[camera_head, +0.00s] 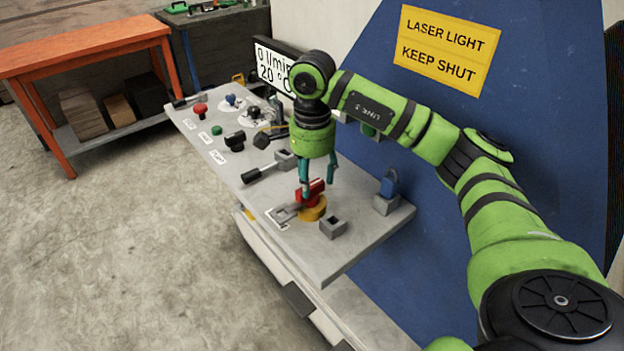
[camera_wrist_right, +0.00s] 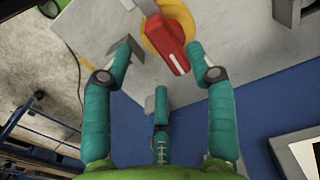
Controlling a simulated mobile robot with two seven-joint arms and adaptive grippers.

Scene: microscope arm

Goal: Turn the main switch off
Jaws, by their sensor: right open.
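The main switch looks to be the red handle (camera_head: 311,190) on a yellow round base (camera_head: 313,213), near the front right part of the grey panel. In the right wrist view the red handle (camera_wrist_right: 176,48) and the yellow base (camera_wrist_right: 152,38) are at the top. My right gripper (camera_head: 318,185) points down over the switch. Its teal fingers are apart, one on each side of the red handle. In the right wrist view the gripper (camera_wrist_right: 163,58) is open, with the right finger close to the handle; I cannot tell if it touches. My left gripper is in neither view.
The grey panel (camera_head: 350,245) carries a grey bracket (camera_head: 333,227), a blue padlock-like part (camera_head: 389,186), a black lever (camera_head: 262,172) and several knobs and buttons. A blue wall (camera_head: 460,130) with a yellow sign stands behind. An orange table (camera_head: 85,45) is far left.

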